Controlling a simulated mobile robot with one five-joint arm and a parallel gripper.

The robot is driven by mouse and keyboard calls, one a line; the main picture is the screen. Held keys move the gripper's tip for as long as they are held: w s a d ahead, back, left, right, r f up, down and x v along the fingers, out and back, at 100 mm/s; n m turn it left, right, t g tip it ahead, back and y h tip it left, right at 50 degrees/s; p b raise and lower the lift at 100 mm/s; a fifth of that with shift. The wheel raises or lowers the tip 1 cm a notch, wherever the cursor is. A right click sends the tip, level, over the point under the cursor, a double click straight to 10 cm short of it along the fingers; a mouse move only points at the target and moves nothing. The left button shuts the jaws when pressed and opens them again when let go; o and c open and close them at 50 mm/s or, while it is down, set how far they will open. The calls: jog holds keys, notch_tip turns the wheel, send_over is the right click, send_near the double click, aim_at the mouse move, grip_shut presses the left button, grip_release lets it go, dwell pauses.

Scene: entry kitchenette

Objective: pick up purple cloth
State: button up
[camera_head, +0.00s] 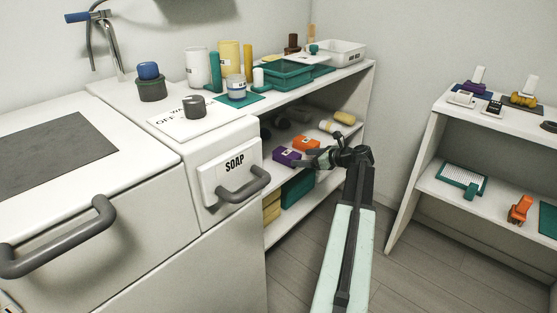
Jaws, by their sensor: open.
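A small purple block-shaped item (287,157), which appears to be the folded purple cloth, lies on the middle shelf near its front edge. My gripper (314,158) is just to its right at shelf height, with its jaws open and nothing seen between them. The jaws are dark and small here, so I cannot tell whether they touch the purple cloth.
An orange folded item (306,144) lies right behind the purple one. Rolled cloths (330,127) lie deeper on this shelf; teal (298,190) and yellow items sit below. The soap drawer handle (243,186) juts out at left. Floor is clear toward the right shelf (440,195).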

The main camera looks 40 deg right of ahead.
aim_at(288, 157)
jog(key=shift+w, duration=0.3)
jog(key=b+x, duration=0.3)
jog(key=x, duration=0.5)
jog(key=shift+a+r, duration=0.1)
jog(key=shift+a, duration=0.05)
jog(key=shift+r, duration=0.1)
jog(key=shift+s, duration=0.1)
jog(key=c, duration=1.5)
